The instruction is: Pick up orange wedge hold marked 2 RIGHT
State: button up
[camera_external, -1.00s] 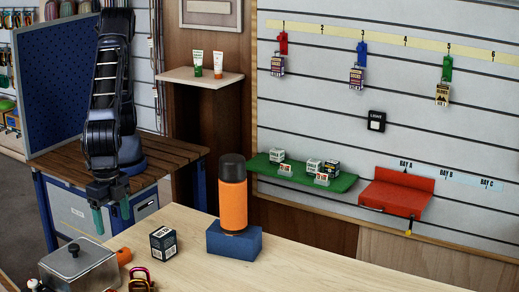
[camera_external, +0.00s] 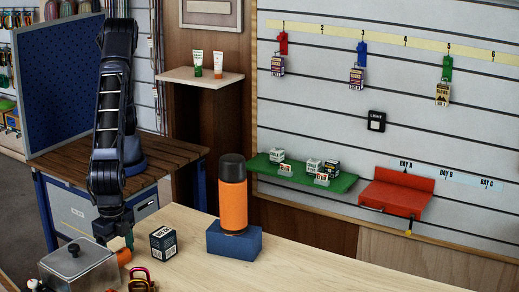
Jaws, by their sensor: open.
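A small orange piece (camera_external: 124,256) sits at the right side of the metal box on the light wooden table, partly hidden. It may be the orange wedge hold, but its shape is unclear and no marking is readable. My gripper (camera_external: 116,241) is just above and behind it, fingers pointing down and jaws open. I cannot tell whether a finger touches the piece.
The metal box with a black knob (camera_external: 80,268) stands close left of my gripper. A dark labelled cube (camera_external: 163,242) is close right. Carabiners (camera_external: 141,280) lie in front. An orange bottle (camera_external: 233,205) stands on a blue block (camera_external: 234,241). The table's right part is clear.

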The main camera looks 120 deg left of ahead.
jog(key=shift+f, duration=0.25)
jog(key=c, duration=1.1)
jog(key=shift+o, duration=0.2)
